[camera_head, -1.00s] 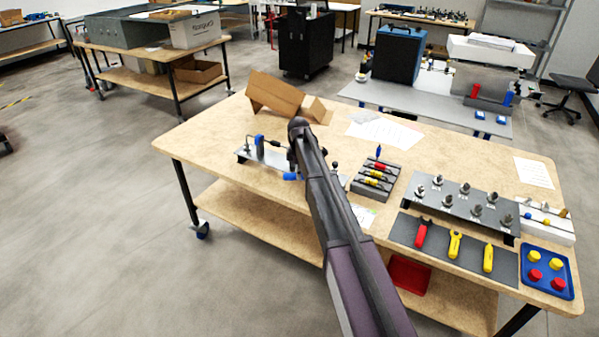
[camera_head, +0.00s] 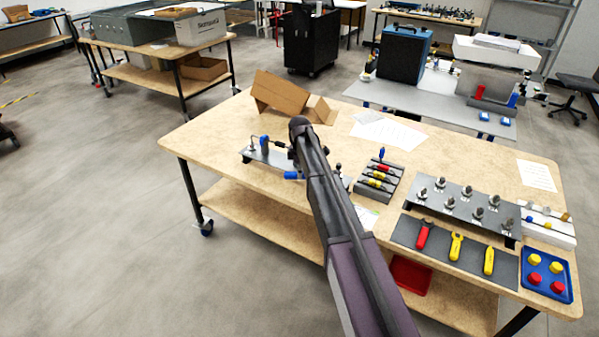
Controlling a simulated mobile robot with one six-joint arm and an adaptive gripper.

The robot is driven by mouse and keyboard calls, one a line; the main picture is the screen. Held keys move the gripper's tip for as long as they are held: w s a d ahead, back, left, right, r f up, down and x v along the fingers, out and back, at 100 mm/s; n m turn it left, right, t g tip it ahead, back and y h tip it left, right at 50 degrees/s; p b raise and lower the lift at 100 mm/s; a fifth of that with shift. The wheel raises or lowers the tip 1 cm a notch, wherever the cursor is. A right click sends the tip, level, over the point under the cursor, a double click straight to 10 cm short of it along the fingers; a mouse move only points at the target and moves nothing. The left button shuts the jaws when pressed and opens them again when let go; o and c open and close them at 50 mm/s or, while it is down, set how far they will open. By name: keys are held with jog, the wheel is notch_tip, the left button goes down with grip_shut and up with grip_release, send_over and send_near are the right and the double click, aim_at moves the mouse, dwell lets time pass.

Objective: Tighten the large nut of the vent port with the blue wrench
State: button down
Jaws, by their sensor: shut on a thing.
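My arm reaches from the bottom of the view to the left half of the table, where my gripper (camera_head: 297,163) is mostly hidden behind its links. A blue handle (camera_head: 292,175), which looks like the blue wrench, sticks out to the left at my gripper, which is shut on it. The wrench's head is hidden. A grey fixture plate (camera_head: 249,157) with a bent pipe and an upright blue-topped part (camera_head: 264,143) lies just left of my gripper. I cannot make out the large nut of the vent port, or whether the wrench touches it.
A tool mat (camera_head: 407,231) holds a red wrench (camera_head: 424,236) and two yellow ones (camera_head: 456,246). Behind it stands a rack (camera_head: 450,203) of metal fittings. A dark holder (camera_head: 365,189), a blue tray (camera_head: 549,291) and a cardboard piece (camera_head: 280,94) also occupy the table.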

jog(key=shift+r+p, duration=2.75)
jog(key=shift+r, duration=0.3)
jog(key=shift+s+f, duration=0.1)
jog(key=shift+s, duration=0.05)
